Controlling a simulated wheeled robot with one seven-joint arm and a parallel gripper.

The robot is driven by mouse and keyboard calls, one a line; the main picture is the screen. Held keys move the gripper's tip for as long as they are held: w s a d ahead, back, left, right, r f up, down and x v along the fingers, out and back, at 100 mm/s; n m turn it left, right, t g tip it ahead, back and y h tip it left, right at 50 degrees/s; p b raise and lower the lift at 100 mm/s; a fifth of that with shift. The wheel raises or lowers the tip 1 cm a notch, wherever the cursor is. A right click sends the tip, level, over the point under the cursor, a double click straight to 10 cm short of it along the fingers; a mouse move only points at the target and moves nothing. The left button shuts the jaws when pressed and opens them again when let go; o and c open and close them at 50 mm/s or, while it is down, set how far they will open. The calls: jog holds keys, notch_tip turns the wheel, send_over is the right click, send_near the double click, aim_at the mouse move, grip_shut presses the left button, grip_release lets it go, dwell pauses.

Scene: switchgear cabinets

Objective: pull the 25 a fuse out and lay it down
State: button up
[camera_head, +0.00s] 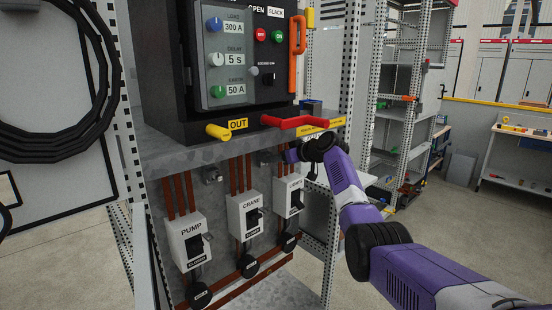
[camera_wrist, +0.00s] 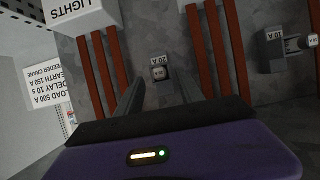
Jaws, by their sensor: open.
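A small fuse (camera_wrist: 159,74) with a pale tag sits on the grey back panel in the middle of the wrist view. In the head view my gripper (camera_head: 291,154) is under the cabinet's ledge, near the CRANE and LIGHTS switches, and the fuse is not clear there.
A second grey fuse holder (camera_wrist: 284,48) with a tagged end stands to the right. Red-brown bars run on both sides. The LIGHTS box (camera_wrist: 75,15) is close at upper left. In the head view the CRANE switch (camera_head: 245,215) and PUMP switch (camera_head: 188,241) stand below, and a red handle (camera_head: 300,124) above.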

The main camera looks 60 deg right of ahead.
jog(key=shift+x, duration=0.85)
jog(key=shift+f, duration=0.1)
grip_shut()
dwell(1.9)
jog(key=shift+s+a+p, duration=0.2)
jog(key=shift+s+p, duration=0.5)
jog(key=shift+s, duration=0.15)
jog(key=shift+s+a+p, duration=0.2)
jog(key=shift+s+p, duration=0.45)
jog(key=shift+s, duration=0.2)
dwell(1.0)
jog(key=shift+s+a+p, duration=0.15)
jog(key=shift+s+p, duration=0.3)
jog(key=shift+s, duration=0.2)
jog(key=shift+s+a+p, duration=0.15)
jog(key=shift+s+p, duration=0.25)
jog(key=shift+s, duration=0.25)
jog(key=shift+s+a, duration=0.1)
jog(key=shift+s, duration=0.25)
